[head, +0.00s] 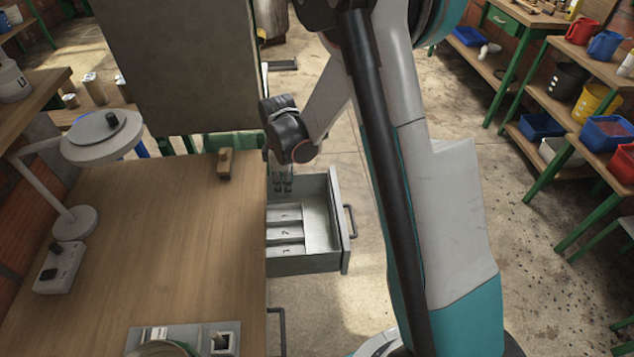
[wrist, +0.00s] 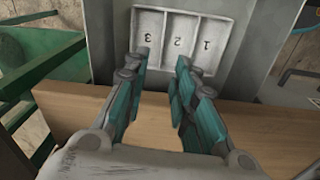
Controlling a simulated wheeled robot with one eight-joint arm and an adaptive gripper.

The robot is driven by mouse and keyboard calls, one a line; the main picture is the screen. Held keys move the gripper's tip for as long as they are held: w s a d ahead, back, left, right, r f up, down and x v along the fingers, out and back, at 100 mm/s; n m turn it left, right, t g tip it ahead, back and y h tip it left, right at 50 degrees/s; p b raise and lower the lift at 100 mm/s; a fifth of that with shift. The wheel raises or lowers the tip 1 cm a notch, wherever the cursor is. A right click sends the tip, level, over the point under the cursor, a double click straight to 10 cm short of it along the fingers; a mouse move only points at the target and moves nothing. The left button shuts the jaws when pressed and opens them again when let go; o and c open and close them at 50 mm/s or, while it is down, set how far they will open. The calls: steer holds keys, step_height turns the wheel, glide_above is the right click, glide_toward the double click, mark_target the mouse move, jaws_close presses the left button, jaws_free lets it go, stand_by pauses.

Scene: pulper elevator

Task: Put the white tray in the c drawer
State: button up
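The white tray (head: 303,229) has several compartments marked with numbers. It lies inside an open grey drawer (head: 318,262) at the side of the wooden table. In the wrist view the tray (wrist: 172,15) shows its numbers 3, 2 and 1 just beyond my fingertips. My gripper (head: 283,187) is over the drawer's back part, close to the tray's far end. In the wrist view its teal fingers (wrist: 160,68) stand apart with nothing between them. I cannot tell whether a fingertip touches the tray. No letter shows on the drawer.
The wooden table (head: 165,235) borders the drawer on the left. It carries a small wooden block (head: 225,163), a desk lamp (head: 100,135) and a grey switch box (head: 60,268). A large grey panel (head: 175,65) stands behind. Another drawer handle (head: 278,325) shows nearer. Shelves with bins stand at the right.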

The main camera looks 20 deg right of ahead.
steer(key=s+d+r+m+t, duration=0.15)
steer(key=s+r+m, duration=0.25)
steer(key=s+r, duration=0.5)
steer(key=s+r+m+t, duration=0.35)
steer(key=s+r, duration=0.25)
steer(key=r, duration=0.7)
steer(key=s+d+r+m+t, duration=0.1)
steer(key=s+r+m, duration=0.1)
steer(key=s+m, duration=0.3)
steer(key=shift+s+t, duration=0.3)
steer(key=shift+s, duration=1.5)
steer(key=shift+f+m, duration=0.1)
steer(key=shift+m, duration=0.15)
